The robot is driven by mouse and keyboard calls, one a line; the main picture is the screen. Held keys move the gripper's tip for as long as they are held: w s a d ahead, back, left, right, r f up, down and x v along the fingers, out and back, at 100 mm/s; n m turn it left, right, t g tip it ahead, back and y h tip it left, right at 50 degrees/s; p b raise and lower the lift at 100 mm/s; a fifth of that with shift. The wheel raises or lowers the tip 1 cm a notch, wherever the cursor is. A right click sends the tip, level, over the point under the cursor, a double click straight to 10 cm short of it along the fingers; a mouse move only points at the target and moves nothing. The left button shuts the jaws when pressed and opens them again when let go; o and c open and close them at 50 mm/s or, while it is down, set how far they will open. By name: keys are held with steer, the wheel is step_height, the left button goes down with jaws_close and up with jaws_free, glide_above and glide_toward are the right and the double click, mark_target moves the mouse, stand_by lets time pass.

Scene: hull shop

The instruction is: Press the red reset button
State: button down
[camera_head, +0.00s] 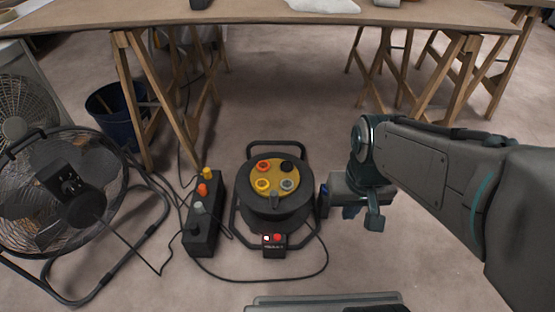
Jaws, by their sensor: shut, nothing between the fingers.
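A small black box (275,252) sits at the front foot of a black cable reel (273,206) on the floor. The box carries a red button (277,238) on its top right and a smaller red-and-white piece (266,239) beside it. My gripper (364,215) is to the right of the reel, apart from it and from the box, with its fingers pointing down. It is shut and empty. The red button is not covered by my arm.
A black power strip (204,240) with coloured plugs stands left of the reel. A black cable (290,279) loops around the front of the box. A floor fan (62,190) stands at left, a trestle table (270,12) behind. The floor beyond the reel is clear.

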steer(key=m+t+y+p, duration=0.2)
steer(key=m+y+p, duration=0.7)
steer(key=m, duration=0.4)
glide_above(277, 238)
steer(key=d, duration=0.1)
step_height(277, 238, down, 32)
steer(key=shift+w+d+f, duration=0.1)
steer(key=shift+d+f, duration=0.05)
steer(key=shift+f, duration=0.05)
steer(key=shift+f, duration=0.1)
step_height(277, 238, down, 9)
steer(key=b, duration=0.6)
steer(key=shift+r+b, duration=0.2)
steer(key=shift+b, duration=0.1)
